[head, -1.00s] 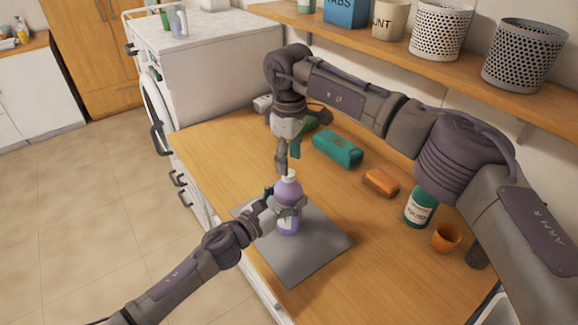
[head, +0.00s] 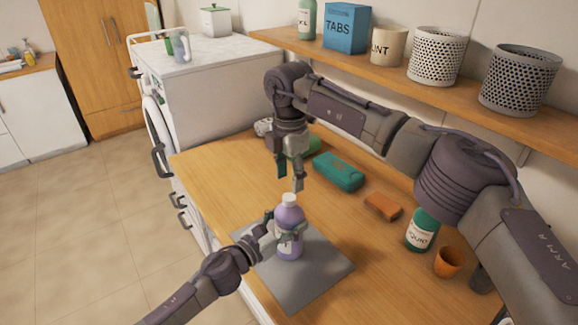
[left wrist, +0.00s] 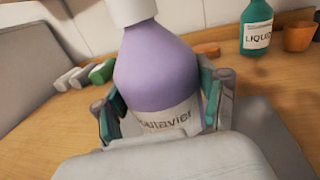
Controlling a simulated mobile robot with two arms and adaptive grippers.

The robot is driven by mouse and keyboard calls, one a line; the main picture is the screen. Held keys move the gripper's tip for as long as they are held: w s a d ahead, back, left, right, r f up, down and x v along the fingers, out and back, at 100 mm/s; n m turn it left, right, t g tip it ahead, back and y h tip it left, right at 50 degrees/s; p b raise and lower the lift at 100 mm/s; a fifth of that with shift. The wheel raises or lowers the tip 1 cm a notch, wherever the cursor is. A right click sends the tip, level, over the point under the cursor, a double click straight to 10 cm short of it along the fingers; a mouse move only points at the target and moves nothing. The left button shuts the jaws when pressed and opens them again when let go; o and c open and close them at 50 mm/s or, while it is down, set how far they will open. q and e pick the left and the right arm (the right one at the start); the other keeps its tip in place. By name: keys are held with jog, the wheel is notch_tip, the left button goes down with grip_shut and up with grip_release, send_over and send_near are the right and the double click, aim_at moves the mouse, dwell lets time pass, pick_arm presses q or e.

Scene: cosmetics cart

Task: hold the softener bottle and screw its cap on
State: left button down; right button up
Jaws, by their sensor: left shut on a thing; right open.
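The purple softener bottle (head: 288,221) stands upright over the grey mat, with a white cap (head: 289,199) at its top. In the left wrist view the bottle (left wrist: 160,68) fills the middle, and the white piece (left wrist: 130,10) at its top is cut off by the frame edge. My left gripper (head: 286,232) is shut around the bottle's body, with a finger on each side in the left wrist view (left wrist: 160,105). My right gripper (head: 290,182) is open just above the cap, fingers pointing down with a small gap. Whether the cap is fully seated cannot be told.
The grey mat (head: 318,268) lies on the wooden counter. Behind it are a teal pack (head: 338,171), an orange block (head: 383,206), a green liquid bottle (head: 422,231) and an orange cup (head: 449,262). A shelf (head: 410,92) with containers runs above. A white washing machine (head: 215,90) stands behind.

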jog(key=n, duration=0.4)
jog(key=shift+r+n, duration=0.15)
jog(key=shift+n, duration=0.15)
jog(key=n, duration=0.4)
jog(key=shift+r+n, duration=0.15)
jog(key=shift+n, duration=0.15)
jog(key=n, duration=0.4)
jog(key=shift+r+n, duration=0.15)
jog(key=shift+n, duration=0.15)
jog(key=n, duration=0.4)
jog(key=shift+r, duration=0.15)
jog(key=n, duration=0.5)
jog(key=shift+r, duration=0.15)
jog(key=n, duration=0.4)
jog(key=shift+r+n, duration=0.15)
jog(key=shift+n, duration=0.15)
jog(key=n, duration=0.4)
jog(key=shift+r, duration=0.15)
jog(key=n, duration=0.4)
jog(key=shift+r+n, duration=0.15)
jog(key=shift+n, duration=0.25)
